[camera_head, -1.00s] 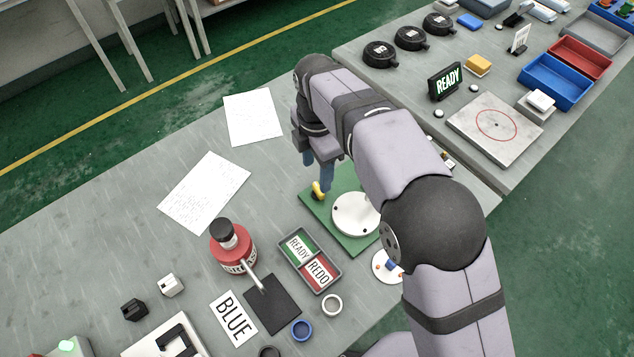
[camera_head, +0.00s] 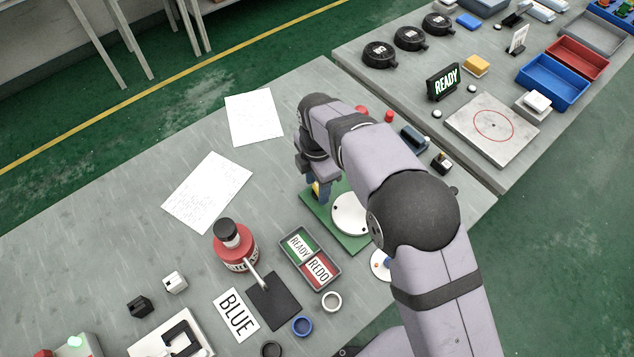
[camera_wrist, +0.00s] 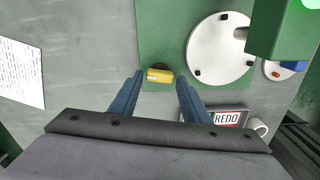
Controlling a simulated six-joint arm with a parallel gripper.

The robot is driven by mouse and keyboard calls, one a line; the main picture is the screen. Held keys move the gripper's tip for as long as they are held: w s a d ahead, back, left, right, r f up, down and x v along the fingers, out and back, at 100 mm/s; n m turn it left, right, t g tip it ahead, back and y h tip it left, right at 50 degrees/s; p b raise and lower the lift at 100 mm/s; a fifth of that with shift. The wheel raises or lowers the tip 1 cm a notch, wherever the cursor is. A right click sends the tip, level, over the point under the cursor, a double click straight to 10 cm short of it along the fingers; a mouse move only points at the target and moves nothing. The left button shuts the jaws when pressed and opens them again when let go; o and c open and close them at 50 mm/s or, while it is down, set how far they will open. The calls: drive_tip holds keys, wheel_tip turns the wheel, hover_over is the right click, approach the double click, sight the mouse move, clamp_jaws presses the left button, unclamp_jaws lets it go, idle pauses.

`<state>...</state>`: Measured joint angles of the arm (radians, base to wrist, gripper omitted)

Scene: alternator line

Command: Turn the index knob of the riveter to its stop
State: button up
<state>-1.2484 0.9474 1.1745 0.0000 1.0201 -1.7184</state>
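The riveter's green base plate (camera_head: 352,243) lies on the near table and carries a round white disc (camera_head: 347,214). The disc also shows in the wrist view (camera_wrist: 219,52), with a raised green block (camera_wrist: 285,28) beside it. A small yellow knob (camera_head: 315,189) sits at the plate's edge, partly hidden by my fingers. In the wrist view the yellow knob (camera_wrist: 160,75) lies between the two blue fingertips of my gripper (camera_wrist: 160,80). My gripper is open, with a gap on either side of the knob. My arm hides part of the riveter in the head view.
A READY/REDO tray (camera_head: 310,258), a red-bodied device with a black cap (camera_head: 235,247), a BLUE card (camera_head: 236,314) and several rings stand nearby. Two paper sheets (camera_head: 207,192) lie to the left.

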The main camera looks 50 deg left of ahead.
drive_tip(key=c, duration=0.6)
